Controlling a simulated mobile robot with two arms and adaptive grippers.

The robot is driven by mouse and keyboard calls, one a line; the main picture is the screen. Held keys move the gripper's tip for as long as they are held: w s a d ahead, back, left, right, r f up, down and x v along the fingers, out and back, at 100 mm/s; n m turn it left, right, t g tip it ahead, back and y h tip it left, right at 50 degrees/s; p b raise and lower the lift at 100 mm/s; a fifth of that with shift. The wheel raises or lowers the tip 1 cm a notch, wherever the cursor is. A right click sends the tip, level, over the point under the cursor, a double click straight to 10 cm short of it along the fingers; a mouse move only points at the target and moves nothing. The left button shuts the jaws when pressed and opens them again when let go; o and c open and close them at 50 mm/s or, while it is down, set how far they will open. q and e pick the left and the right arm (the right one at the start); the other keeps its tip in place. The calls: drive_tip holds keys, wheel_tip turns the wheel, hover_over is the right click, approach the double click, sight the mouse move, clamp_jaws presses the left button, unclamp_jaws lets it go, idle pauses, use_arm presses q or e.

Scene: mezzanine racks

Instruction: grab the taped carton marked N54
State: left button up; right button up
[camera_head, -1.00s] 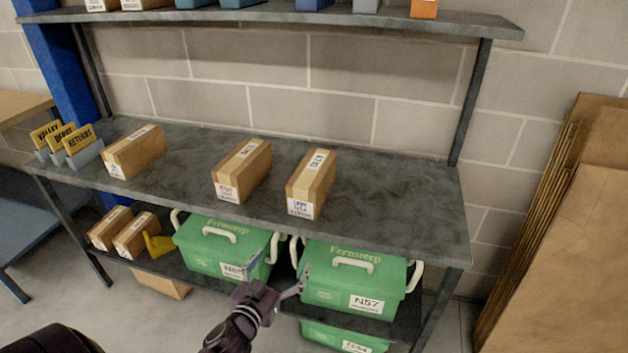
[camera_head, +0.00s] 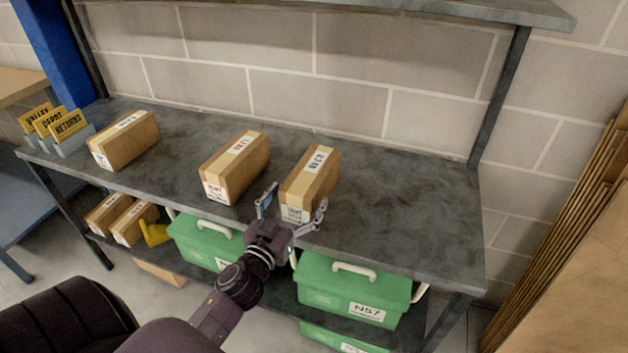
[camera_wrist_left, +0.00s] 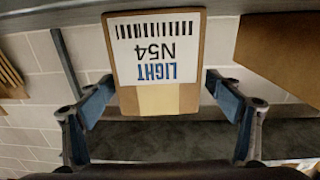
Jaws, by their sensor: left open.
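The taped carton marked N54 (camera_head: 316,178) is the rightmost of three brown cartons on the grey shelf in the head view. It stands with its labelled end toward me. In the left wrist view the label of the N54 carton (camera_wrist_left: 158,50) appears upside down and reads LIGHT N54. My left gripper (camera_head: 298,195) is open at the front end of this carton, one finger on each side. In the left wrist view the fingers (camera_wrist_left: 160,80) flank the carton with small gaps. How far they reach along its sides is hard to tell. My right gripper is not in view.
A similar carton (camera_head: 236,168) stands just left, and another (camera_head: 125,140) farther left beside yellow signs (camera_head: 68,126). Green boxes (camera_head: 345,292) and small cartons (camera_head: 130,222) fill the lower shelf. The right part of the upper surface (camera_head: 420,210) is clear.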

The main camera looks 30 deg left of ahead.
sight(309, 181)
use_arm(q)
drive_tip(key=shift+w+r, duration=0.1)
drive_tip(key=shift+w, duration=0.35)
drive_tip(key=shift+w+a, duration=0.1)
drive_tip(key=shift+w, duration=0.25)
drive_tip(key=w, duration=0.2)
drive_tip(key=w+p, duration=0.1)
drive_tip(key=shift+w+a, duration=0.25)
drive_tip(key=shift+w, duration=0.05)
drive_tip(key=shift+w+a, duration=0.1)
drive_tip(key=shift+w, duration=0.3)
drive_tip(key=c, duration=1.2)
drive_tip(key=shift+c, duration=0.8)
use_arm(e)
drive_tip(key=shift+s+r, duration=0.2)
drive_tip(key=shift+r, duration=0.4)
use_arm(q)
drive_tip(key=shift+r, duration=0.1)
